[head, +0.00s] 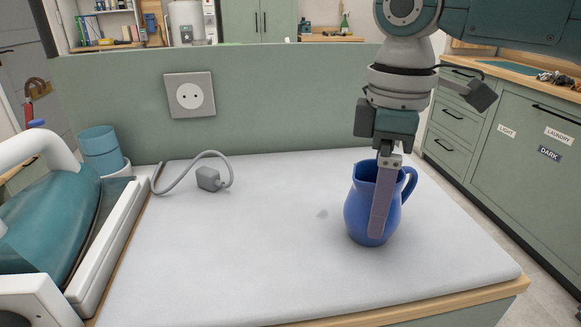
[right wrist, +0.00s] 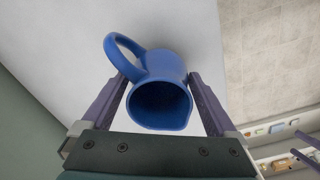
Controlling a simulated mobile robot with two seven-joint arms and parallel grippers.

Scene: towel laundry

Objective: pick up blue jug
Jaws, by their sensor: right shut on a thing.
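The blue jug (head: 358,208) stands upright on the light grey padded table top, toward its right side. Its handle points right in the head view. My right gripper (head: 378,232) reaches down from above and is shut on the jug, with one finger across its near side. In the right wrist view the jug (right wrist: 160,85) sits between the two fingers of the right gripper (right wrist: 165,85), its dark opening facing the camera. The head view does not clearly show a gap under the jug. My left gripper is not in view.
A grey plug (head: 209,179) with its cable lies on the table top (head: 240,255), at the back left. A wall socket (head: 189,95) is on the green panel behind. A teal and white machine (head: 45,220) stands at the left. The middle of the table is clear.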

